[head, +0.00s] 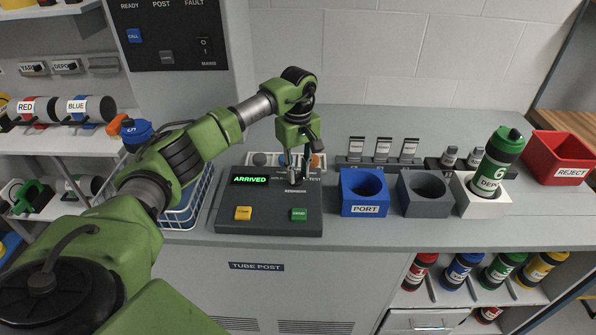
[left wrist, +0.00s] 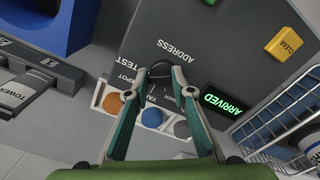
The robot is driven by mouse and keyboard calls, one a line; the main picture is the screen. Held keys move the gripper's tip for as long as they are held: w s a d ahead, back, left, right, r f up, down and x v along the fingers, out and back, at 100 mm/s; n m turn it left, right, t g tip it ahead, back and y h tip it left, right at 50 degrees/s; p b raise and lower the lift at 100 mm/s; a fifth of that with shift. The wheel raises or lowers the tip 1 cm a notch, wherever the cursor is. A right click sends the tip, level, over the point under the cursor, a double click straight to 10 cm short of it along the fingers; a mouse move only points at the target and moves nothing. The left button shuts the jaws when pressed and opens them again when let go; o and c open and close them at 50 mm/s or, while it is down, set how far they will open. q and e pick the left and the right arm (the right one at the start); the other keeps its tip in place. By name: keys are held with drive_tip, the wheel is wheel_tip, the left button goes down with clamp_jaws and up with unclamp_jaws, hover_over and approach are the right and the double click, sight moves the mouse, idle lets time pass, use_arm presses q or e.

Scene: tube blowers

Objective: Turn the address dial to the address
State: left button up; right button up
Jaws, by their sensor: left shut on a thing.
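The dark address dial (left wrist: 160,70) sits on the console (head: 262,221) above the word ADDRESS. My left gripper (head: 293,175) reaches down over it from above. In the left wrist view its two fingertips (left wrist: 159,76) are shut on the dial, one on each side. The fingers cover much of the dial, and I cannot tell which marking it points to. The display (head: 250,180) glows green with ARRIVED, and it also shows in the left wrist view (left wrist: 224,104). My right gripper is not in view.
A yellow button (head: 243,213) and green button (head: 299,214) are on the console front. A wire basket (head: 187,207) is left.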

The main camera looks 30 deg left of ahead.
use_arm(q)
drive_tip(key=n, duration=0.6)
drive_tip(key=shift+w+a, duration=0.15)
drive_tip(key=n, duration=0.6)
drive_tip(key=shift+a+r+n+p, duration=0.1)
drive_tip(key=shift+a+n+p, duration=0.1)
drive_tip(key=shift+n+p, duration=0.2)
drive_tip(key=n+p, duration=0.1)
drive_tip(key=n, duration=0.5)
drive_tip(key=shift+a, duration=0.15)
drive_tip(key=n+p, duration=0.1)
drive_tip(key=n, duration=0.5)
drive_tip(key=shift+a, duration=0.1)
drive_tip(key=shift+n, duration=0.4)
drive_tip(key=o, duration=1.1)
wheel_tip(320, 180, up, 12)
